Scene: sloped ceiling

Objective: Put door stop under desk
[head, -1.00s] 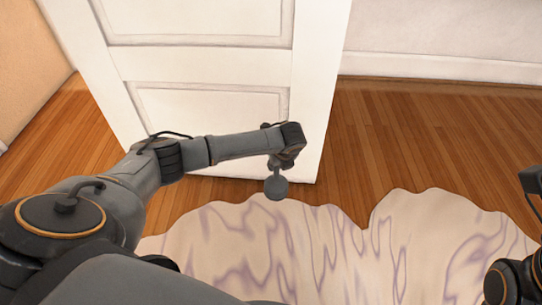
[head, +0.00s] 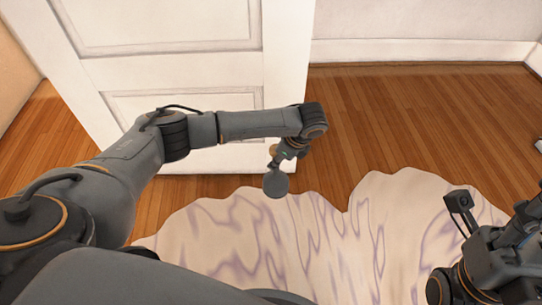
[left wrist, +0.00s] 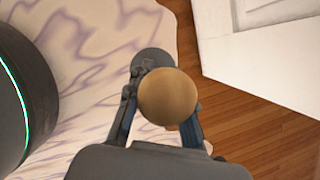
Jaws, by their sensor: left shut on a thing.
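The door stop appears as a round tan knob (left wrist: 168,97) with a grey disc (left wrist: 151,61) behind it in the left wrist view. In the head view its grey disc (head: 276,185) hangs at the end of my left arm, above the rug. My left gripper (head: 280,163) is shut on the door stop; in the left wrist view its fingers stand on both sides of the knob. My right arm (head: 485,265) enters at the lower right; whether its jaws are open does not show. No desk is visible.
A white panelled door (head: 165,60) stands behind my left arm. A pale rug with purple veins (head: 330,245) lies in front on the wooden floor (head: 430,120). The floor right of the door is clear up to the white baseboard (head: 420,51).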

